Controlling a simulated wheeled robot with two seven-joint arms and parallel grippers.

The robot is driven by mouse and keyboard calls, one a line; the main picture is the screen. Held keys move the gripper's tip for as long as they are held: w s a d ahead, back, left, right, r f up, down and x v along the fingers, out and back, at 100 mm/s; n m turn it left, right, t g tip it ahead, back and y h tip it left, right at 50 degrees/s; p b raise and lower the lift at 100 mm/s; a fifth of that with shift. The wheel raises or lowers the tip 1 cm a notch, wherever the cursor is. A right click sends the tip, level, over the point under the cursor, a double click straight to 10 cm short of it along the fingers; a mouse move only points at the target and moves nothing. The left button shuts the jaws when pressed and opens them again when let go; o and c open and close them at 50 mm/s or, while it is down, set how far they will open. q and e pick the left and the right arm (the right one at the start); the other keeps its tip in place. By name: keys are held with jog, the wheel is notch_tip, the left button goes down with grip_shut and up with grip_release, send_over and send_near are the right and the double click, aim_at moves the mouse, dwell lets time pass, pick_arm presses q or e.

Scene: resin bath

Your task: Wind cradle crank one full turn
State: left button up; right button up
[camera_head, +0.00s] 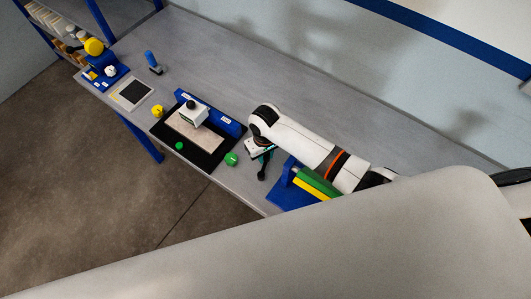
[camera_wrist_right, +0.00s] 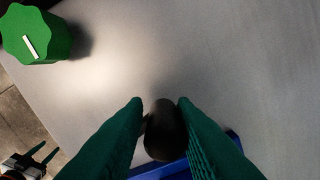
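The cradle (camera_head: 283,201) is a blue stand at the table's front edge, with a green and yellow piece (camera_head: 316,183) across it, partly behind my right arm. The crank's black handle (camera_head: 262,172) sticks out at its left. In the right wrist view this handle (camera_wrist_right: 163,135) stands between the green fingers of my right gripper (camera_wrist_right: 161,103). A thin gap shows on its left, and the right finger is very close to it. In the head view my right gripper (camera_head: 261,150) is over the crank. My left gripper (camera_wrist_right: 40,154) shows small at the wrist view's lower left, its fingers apart.
A green knob (camera_head: 231,158) sits left of the crank; it is also in the wrist view (camera_wrist_right: 37,35).

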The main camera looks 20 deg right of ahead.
grip_shut()
jog(key=shift+s+d+f, duration=0.1)
jog(key=m, duration=0.1)
jog(key=s+d+m, duration=0.1)
jog(key=m, duration=0.2)
jog(key=shift+s+d+f, duration=0.1)
jog(key=shift+s+d, duration=0.1)
jog(key=shift+s, duration=0.1)
jog(key=shift+s+d+m, duration=0.25)
jog(key=shift+s+m, duration=0.2)
jog(key=shift+m, duration=0.65)
jog(key=o, duration=0.5)
grip_release()
jog(key=shift+o, duration=0.2)
jog(key=shift+w+r, duration=0.15)
jog(key=shift+r, duration=0.1)
